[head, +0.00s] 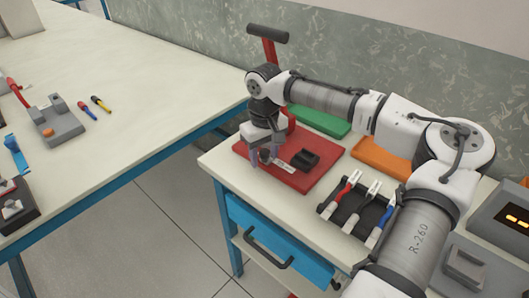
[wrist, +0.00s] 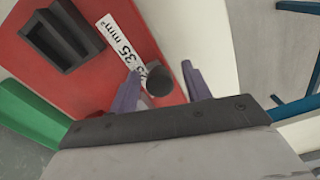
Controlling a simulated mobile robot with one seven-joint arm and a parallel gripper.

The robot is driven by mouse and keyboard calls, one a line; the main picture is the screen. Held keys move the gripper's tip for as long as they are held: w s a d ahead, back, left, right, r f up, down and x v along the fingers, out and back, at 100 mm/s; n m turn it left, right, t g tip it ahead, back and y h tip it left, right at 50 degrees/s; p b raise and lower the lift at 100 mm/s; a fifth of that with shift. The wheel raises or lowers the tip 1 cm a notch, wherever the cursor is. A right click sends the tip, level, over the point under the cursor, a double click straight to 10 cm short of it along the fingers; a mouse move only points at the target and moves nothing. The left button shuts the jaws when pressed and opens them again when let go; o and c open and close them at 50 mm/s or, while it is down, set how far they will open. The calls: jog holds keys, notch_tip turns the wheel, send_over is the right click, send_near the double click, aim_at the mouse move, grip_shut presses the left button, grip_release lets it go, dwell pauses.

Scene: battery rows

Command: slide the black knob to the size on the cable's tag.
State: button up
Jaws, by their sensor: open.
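The black knob (wrist: 159,81) stands on a red board (wrist: 90,80), over one end of a white strip (wrist: 120,36). The strip reads "35 mm²"; its end by the knob is partly hidden. My gripper (wrist: 162,84) is open, with one finger on each side of the knob; I cannot tell whether either finger touches it. In the head view my gripper (head: 266,158) is low over the left part of the red board (head: 297,185). I cannot make out a cable's tag for certain.
A black block with a recess (head: 304,159) sits on the board beside the strip. A red post with a dark handle (head: 268,36) rises behind. Green (head: 320,121) and orange (head: 384,158) boards and a black rack (head: 347,215) are nearby. Another table stands left, across a floor gap.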

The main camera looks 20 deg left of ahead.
grip_shut()
jog(key=shift+w+a+r+p, duration=0.1)
jog(key=shift+a+r+p, duration=0.05)
jog(key=shift+a+p, duration=0.2)
jog(key=shift+w+a+p, duration=0.25)
jog(key=shift+a, duration=0.35)
jog(key=shift+w+a+p, duration=0.2)
jog(key=shift+w+a, duration=0.05)
jog(key=shift+a, duration=0.3)
grip_release()
jog(key=shift+a, duration=0.15)
notch_tip(320, 180, up, 14)
jog(key=b, duration=0.1)
jog(key=shift+f, duration=0.2)
